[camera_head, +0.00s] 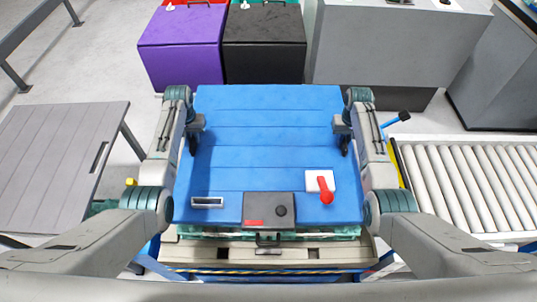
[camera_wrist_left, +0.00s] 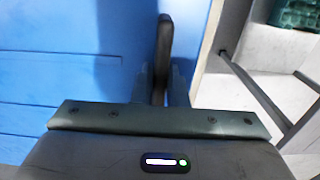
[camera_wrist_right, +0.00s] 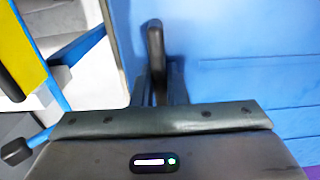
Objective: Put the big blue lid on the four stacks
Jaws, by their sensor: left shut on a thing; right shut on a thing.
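The big blue lid (camera_head: 265,130) is a wide planked panel, roughly level, in the middle of the head view. My left gripper (camera_head: 193,138) is shut on a black handle at the lid's left side, which also shows in the left wrist view (camera_wrist_left: 163,45). My right gripper (camera_head: 345,140) is shut on the matching black handle at the right side, also in the right wrist view (camera_wrist_right: 155,45). Green egg-tray stacks (camera_head: 320,234) peek out below the lid's near edge. The lid hides most of them. I cannot tell whether the lid touches them.
A wooden pallet (camera_head: 195,250) lies under the stacks. A roller conveyor (camera_head: 465,185) is at right, a grey table (camera_head: 60,150) at left. Purple (camera_head: 180,50) and black (camera_head: 264,50) bins and a grey cabinet (camera_head: 395,50) stand behind. A grey box (camera_head: 268,208) shows over the lid's near part.

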